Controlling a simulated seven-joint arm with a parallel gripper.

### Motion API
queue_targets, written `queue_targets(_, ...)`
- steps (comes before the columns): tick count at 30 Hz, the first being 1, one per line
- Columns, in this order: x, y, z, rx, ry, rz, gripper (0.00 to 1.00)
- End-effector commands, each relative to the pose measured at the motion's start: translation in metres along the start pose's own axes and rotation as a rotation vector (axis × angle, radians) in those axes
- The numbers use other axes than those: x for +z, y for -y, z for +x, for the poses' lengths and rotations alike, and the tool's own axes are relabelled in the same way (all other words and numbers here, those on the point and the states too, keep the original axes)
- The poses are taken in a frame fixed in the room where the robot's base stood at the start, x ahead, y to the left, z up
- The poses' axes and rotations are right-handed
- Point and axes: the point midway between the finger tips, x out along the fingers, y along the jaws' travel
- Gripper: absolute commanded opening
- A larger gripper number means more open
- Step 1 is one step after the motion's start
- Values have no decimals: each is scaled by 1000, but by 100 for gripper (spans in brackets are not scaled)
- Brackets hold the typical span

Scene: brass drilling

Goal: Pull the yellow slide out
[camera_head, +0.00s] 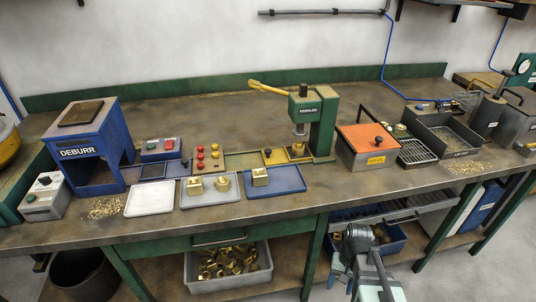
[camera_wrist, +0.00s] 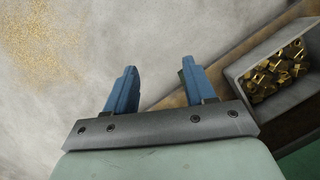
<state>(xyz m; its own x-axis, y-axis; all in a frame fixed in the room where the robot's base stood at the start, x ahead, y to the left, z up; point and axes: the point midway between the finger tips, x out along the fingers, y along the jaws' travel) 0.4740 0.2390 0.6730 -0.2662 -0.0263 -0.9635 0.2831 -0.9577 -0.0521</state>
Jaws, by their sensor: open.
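The yellow slide (camera_head: 275,156) appears as a small yellow plate with a dark knob, lying flat in a green track on the bench. It sits just left of the green drill press (camera_head: 323,125). It is small in the head view and does not show in the wrist view. My gripper (camera_wrist: 158,70) has two blue fingers standing apart, with nothing between them. In the wrist view it is over the floor, away from the slide. In the head view my arm is low at the front of the bench.
Grey (camera_head: 211,198) and blue (camera_head: 290,187) trays with brass blocks lie in front of the track. Red and yellow knobs (camera_head: 200,160) stand left of it. An orange-lidded box (camera_head: 360,160) stands right of the press. A bin of brass parts (camera_wrist: 308,90) is below the bench.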

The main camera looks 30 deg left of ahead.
Motion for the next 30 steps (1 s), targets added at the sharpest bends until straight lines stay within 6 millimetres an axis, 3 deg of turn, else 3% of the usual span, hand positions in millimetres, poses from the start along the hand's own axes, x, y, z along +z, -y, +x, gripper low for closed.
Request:
queue_targets(3,-4,30,-34,-4,-30,-39,54)
queue_targets(13,4,107,-115,-23,-93,-134,54)
queue_targets(15,6,136,-131,-49,-97,-182,54)
queue_targets(21,23,232,-161,-179,-71,-372,54)
queue_targets(24,35,267,-172,-229,-58,-446,54)
queue_targets(30,56,317,-190,-302,-36,-554,54)
